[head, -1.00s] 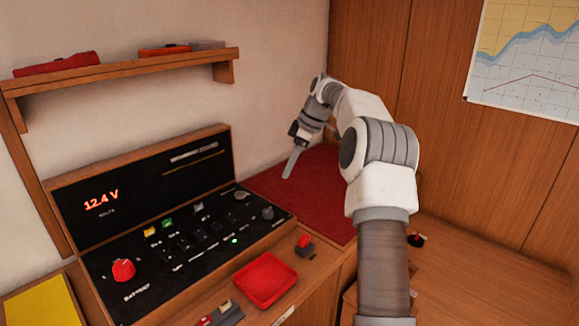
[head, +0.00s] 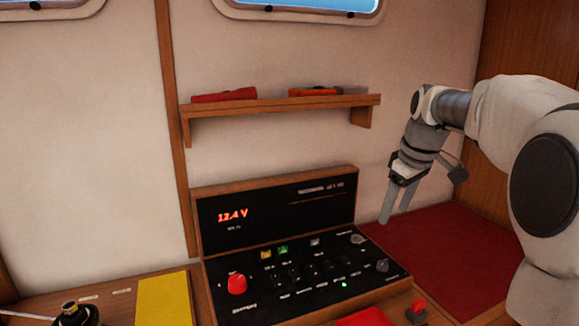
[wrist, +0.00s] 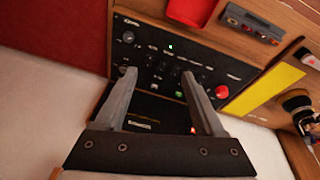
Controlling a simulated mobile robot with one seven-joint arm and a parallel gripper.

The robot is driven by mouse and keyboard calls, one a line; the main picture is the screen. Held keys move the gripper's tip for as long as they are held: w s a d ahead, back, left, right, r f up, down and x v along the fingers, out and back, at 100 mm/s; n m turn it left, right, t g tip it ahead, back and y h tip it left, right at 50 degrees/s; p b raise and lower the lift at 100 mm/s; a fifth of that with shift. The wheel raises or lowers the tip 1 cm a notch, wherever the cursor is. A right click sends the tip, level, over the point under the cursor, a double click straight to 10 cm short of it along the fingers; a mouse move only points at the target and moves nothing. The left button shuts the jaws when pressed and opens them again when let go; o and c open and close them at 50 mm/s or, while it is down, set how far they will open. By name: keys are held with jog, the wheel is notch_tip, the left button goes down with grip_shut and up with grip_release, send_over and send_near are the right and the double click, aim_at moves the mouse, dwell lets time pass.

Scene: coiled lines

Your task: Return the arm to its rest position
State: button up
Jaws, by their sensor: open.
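My arm reaches in from the right edge of the head view, bent at the elbow.
A wooden shelf (head: 280,108) with red items hangs on the wall left of my gripper. A red knob (head: 237,284) and a lit 12.4 V display (head: 233,215) are on the panel. A yellow book-like item (head: 163,300) lies at left. A red tray (wrist: 190,10) shows in the wrist view.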

jog(key=s+a+r+m+t+h, duration=0.1)
jog(key=s+a+m, duration=0.15)
jog(key=s, duration=0.55)
jog(key=s+a+r+m+t, duration=0.1)
jog(key=s+a+m, duration=0.15)
jog(key=s, duration=0.55)
jog(key=s+a+f+m, duration=0.2)
jog(key=s+f, duration=0.5)
jog(key=s, duration=0.5)
jog(key=shift+a+f, duration=0.4)
jog(key=shift+a, duration=0.25)
